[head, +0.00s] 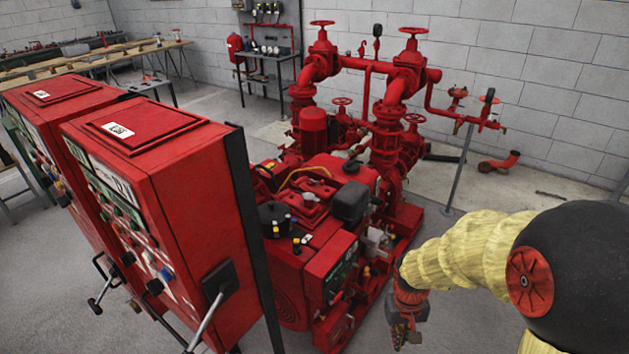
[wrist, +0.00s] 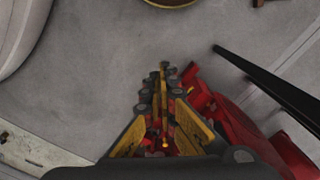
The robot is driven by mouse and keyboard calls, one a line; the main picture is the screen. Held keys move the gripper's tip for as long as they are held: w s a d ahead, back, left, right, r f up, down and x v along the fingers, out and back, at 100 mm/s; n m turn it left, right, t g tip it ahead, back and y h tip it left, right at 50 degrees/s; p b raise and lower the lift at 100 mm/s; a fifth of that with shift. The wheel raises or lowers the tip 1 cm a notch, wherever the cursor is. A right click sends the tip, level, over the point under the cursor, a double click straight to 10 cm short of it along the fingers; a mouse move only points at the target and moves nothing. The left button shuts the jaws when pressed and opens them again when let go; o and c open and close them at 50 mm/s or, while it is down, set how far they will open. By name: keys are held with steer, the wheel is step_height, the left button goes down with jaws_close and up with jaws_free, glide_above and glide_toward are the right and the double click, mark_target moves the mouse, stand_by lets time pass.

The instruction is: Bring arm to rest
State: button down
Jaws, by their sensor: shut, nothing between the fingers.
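My arm, in a pale yellow sleeve with a black joint, reaches in from the right of the head view. My gripper (head: 405,335) hangs low at its end, in front of the red pumpset (head: 330,215) and just right of its front corner. In the wrist view my gripper (wrist: 164,75) shows its yellow and black fingers drawn together at the tips. Nothing shows between them. Grey floor lies beyond the fingertips.
Two red control cabinets (head: 160,190) stand at the left, with levers sticking out at the front. Red pipes with handwheels (head: 411,31) rise behind the pumpset. A workbench (head: 90,62) stands at the back left. Bare floor (head: 470,185) lies right of the pumpset.

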steer(key=s+a+r+t, duration=0.1)
steer(key=s+r+t, duration=0.1)
steer(key=r, duration=0.6)
steer(key=s+a+r+t, duration=0.1)
steer(key=s+r+t, duration=0.1)
steer(key=s+r, duration=0.3)
steer(key=s+a+r+t, duration=0.1)
steer(key=s+r+t, duration=0.1)
steer(key=r, duration=1.1)
steer(key=shift+s+a+n, duration=0.3)
steer(key=shift+s, duration=0.55)
steer(key=shift+r, duration=0.1)
